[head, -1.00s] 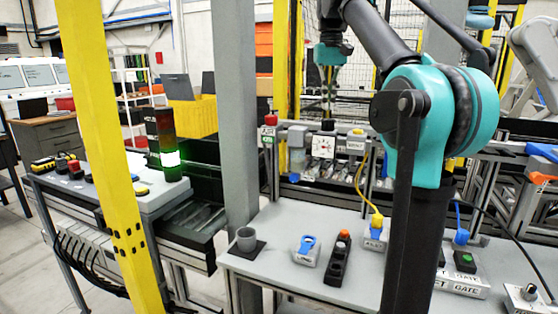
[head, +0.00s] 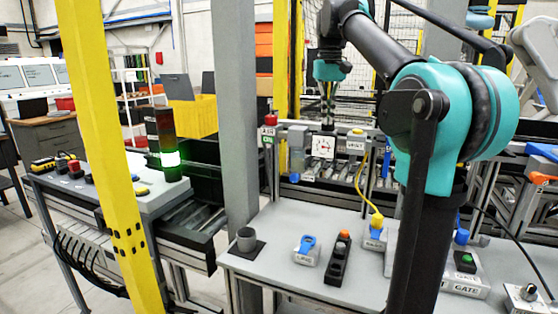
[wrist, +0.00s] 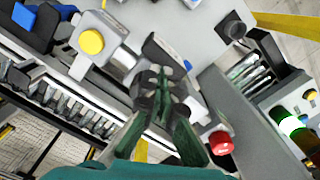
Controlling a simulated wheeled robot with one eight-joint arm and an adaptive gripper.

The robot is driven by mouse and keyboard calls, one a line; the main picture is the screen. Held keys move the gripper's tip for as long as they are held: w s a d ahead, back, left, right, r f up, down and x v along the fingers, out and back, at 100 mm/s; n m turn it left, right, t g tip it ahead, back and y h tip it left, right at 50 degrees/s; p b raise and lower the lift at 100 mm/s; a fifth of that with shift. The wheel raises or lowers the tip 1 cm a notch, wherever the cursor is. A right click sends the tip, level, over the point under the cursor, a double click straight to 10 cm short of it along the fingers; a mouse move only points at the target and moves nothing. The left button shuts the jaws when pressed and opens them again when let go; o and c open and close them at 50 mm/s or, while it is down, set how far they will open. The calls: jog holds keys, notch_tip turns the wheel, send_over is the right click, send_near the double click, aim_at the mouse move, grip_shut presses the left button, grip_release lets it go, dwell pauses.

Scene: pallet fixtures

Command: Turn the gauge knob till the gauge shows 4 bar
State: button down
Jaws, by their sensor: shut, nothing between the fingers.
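The gauge (head: 323,146) is a white dial on the front of a small box on the rail behind the grey table. Its needle is too small to read in bar. The dark knob (head: 327,127) sits on top of the gauge box. My gripper (head: 327,119) points down right over the knob, with its fingertips at or just above it; I cannot tell whether they touch. In the wrist view my gripper (wrist: 161,78) has its fingers together with nothing held, over the gauge box, and largely hides the knob. The dial face does not show there.
A red button (head: 270,119) stands left of the gauge and a yellow button (head: 358,131) right of it. A yellow cable (head: 361,175) runs down to a connector on the table. A grey post (head: 235,100) and a yellow post (head: 110,150) stand left.

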jog(key=shift+d, duration=0.7)
jog(key=shift+d, duration=0.35)
jog(key=shift+w+d, duration=0.25)
jog(key=shift+d, duration=0.05)
dwell(0.5)
jog(key=shift+s+d, duration=0.1)
notch_tip(320, 180, up, 6)
jog(key=shift+s, duration=0.25)
dwell(0.6)
jog(key=shift+d, duration=0.1)
